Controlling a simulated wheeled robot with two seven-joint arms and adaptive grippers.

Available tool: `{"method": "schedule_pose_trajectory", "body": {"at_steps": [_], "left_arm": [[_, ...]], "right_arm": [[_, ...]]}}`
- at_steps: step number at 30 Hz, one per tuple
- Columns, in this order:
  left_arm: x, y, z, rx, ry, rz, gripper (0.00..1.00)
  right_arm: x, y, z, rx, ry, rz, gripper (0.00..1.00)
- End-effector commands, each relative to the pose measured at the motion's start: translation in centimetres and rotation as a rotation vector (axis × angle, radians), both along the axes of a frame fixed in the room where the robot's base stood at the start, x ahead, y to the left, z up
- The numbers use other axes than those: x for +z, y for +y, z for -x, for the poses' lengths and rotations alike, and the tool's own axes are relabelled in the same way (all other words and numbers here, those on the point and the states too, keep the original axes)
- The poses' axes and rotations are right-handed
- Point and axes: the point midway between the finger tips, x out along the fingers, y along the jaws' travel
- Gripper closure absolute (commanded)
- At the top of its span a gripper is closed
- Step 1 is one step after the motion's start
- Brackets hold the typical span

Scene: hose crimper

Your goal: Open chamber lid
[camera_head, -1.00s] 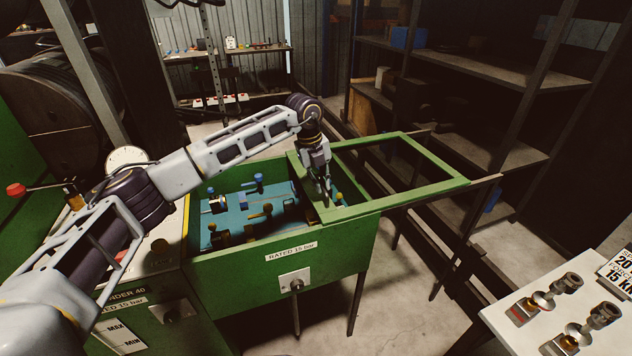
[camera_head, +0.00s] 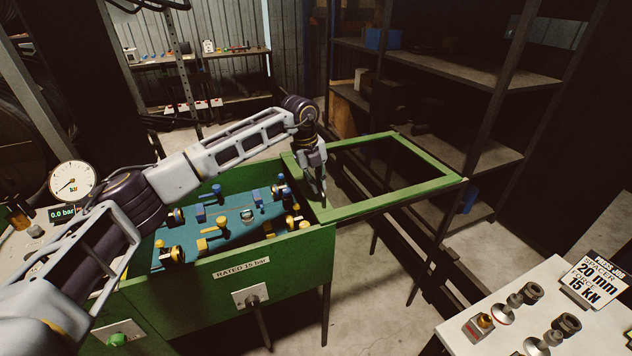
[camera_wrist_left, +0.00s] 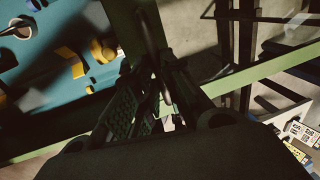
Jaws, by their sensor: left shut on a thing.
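The chamber is a green box (camera_head: 295,262) with a "RATED 15 bar" label on its front. Its lid, a green sliding frame (camera_head: 440,183) with an open middle, sits out to the right on rails, and most of the chamber's inside shows. My left gripper (camera_head: 322,192) is at the lid's left end, shut on the lid's edge or a handle there; the fingers hide the exact part held. In the left wrist view the fingers (camera_wrist_left: 155,105) close over the green lid frame (camera_wrist_left: 260,72). My right gripper is not in view.
Inside the chamber, a teal plate (camera_head: 228,228) carries blue and yellow valves and fittings. A gauge (camera_head: 72,183) and a 0.0 bar display stand at left. A white table (camera_head: 470,350) with metal fittings and a sign is at lower right. Dark shelves (camera_head: 470,75) stand behind the lid.

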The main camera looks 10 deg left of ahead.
Motion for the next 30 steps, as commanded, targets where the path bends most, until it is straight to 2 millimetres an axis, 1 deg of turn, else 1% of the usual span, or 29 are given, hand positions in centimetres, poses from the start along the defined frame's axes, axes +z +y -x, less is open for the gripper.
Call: {"method": "schedule_pose_trajectory", "body": {"at_steps": [8, 9, 14, 20, 25, 30], "left_arm": [[0.07, 0.03, -0.09, 0.001, -0.003, -0.001, 1.0], [0.07, 0.04, -0.08, 0.001, -0.003, -0.001, 0.87], [0.05, 0.04, -0.06, 0.0, -0.002, 0.0, 0.67], [0.01, 0.01, -0.03, 0.0, -0.001, -0.001, 0.67], [0.1, 0.02, -0.01, 0.0, -0.001, 0.0, 0.67], [0.86, 0.14, 0.02, 0.0, -0.002, 0.001, 0.67]], "right_arm": [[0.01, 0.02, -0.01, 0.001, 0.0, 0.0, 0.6], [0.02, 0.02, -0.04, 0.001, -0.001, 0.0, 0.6], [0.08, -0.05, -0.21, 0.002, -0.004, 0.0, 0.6], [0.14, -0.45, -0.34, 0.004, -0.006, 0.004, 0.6], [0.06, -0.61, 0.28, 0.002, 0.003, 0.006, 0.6], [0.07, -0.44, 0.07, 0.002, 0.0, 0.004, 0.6]]}}
